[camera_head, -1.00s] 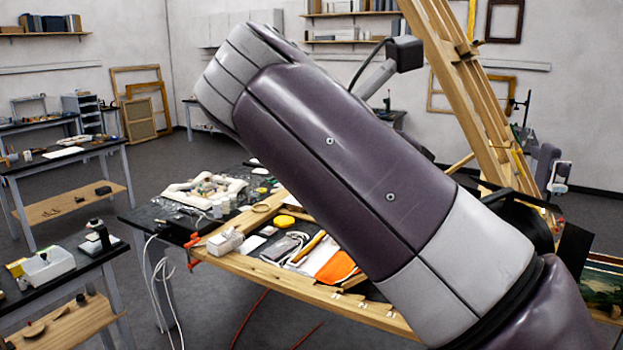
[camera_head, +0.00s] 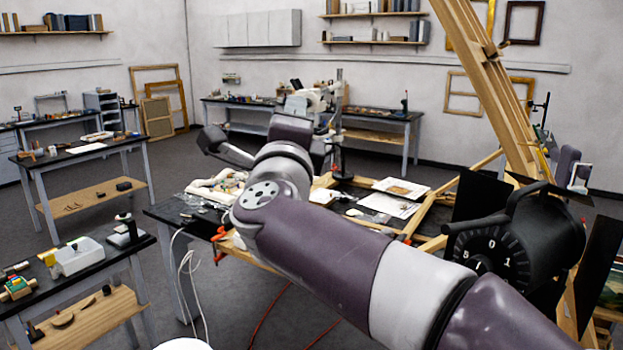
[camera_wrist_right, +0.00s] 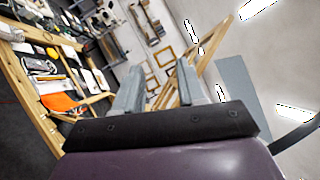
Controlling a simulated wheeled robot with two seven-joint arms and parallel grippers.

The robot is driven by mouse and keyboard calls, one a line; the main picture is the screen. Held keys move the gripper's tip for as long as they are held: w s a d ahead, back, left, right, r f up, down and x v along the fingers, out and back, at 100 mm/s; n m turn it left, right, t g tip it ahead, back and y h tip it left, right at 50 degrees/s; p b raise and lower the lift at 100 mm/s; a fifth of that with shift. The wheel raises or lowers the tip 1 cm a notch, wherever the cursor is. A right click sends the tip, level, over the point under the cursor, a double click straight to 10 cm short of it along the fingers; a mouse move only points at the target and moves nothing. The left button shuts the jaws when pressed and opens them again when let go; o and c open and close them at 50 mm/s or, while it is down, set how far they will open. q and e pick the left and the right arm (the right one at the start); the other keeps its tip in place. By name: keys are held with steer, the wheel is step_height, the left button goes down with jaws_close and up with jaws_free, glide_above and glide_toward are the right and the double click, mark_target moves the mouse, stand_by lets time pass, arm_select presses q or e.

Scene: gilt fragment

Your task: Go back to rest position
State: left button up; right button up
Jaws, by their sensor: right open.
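My right arm reaches in from the lower right of the head view, its forearm across the middle and in front of the workbench (camera_head: 165,213). My right gripper (camera_wrist_right: 157,82) shows in the right wrist view with two grey fingers apart and nothing between them. My left gripper is in neither current view.
A wooden easel (camera_head: 497,80) rises at the right, close behind my arm. A side bench (camera_head: 95,262) stands lower left, with open floor between.

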steer(key=w+a+f+n+g+y, duration=0.1)
steer(key=a+f+n+g+y, duration=0.15)
steer(key=f+n, duration=0.5)
steer(key=w+a+f+n+g+y, duration=0.1)
steer(key=f+n+g+y, duration=0.1)
steer(key=f+n+y, duration=0.5)
steer(key=s+d+f+n+g+h+b, duration=0.1)
steer(key=s+d+f+n+g+h, duration=0.15)
steer(key=f, duration=0.65)
steer(key=s+d+f+n+g+h, duration=0.15)
steer(key=f+g, duration=0.25)
steer(key=f, duration=0.6)
steer(key=s+d+f+n+g+h+b, duration=0.2)
steer(key=s+d+f+g, duration=0.6)
steer(key=s+d+f, duration=1.1)
steer(key=d+f+h, duration=0.1)
steer(key=d+h, duration=0.1)
steer(key=shift+s+f+n+g+h+b, duration=0.2)
steer(key=shift+s+n+g+h+b, duration=0.1)
steer(key=shift+s+n+h, duration=0.1)
